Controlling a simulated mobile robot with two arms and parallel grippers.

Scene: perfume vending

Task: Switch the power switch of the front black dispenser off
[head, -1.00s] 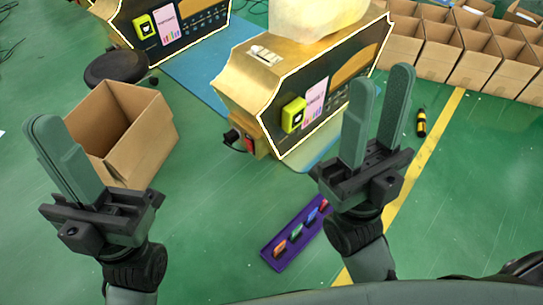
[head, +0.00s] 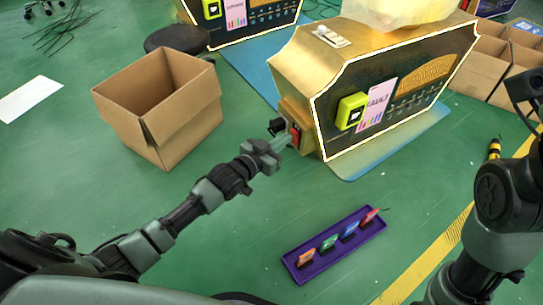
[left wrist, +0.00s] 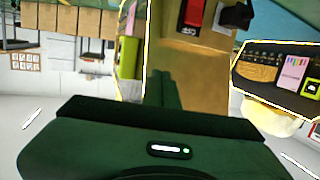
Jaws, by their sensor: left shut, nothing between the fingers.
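The front black dispenser (head: 328,122) has a gold body and a black front panel, and stands on a blue mat. Its red power switch (head: 295,135) is on the left end, low down, beside a black plug (head: 277,126). The switch (left wrist: 194,12) and plug (left wrist: 235,15) also show at the top of the left wrist view. My left gripper (head: 280,144) is shut and empty, with its fingertips close to the switch. I cannot tell whether they touch it, or which way the switch is set. My right gripper is out of view; only its arm shows at the right.
An open cardboard box (head: 165,120) stands on the floor left of my left gripper. A purple tray (head: 335,262) with several coloured items lies in front of the dispenser. A second dispenser (head: 250,20) and a black stool (head: 175,40) are behind. Cardboard boxes (head: 480,60) stand at right.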

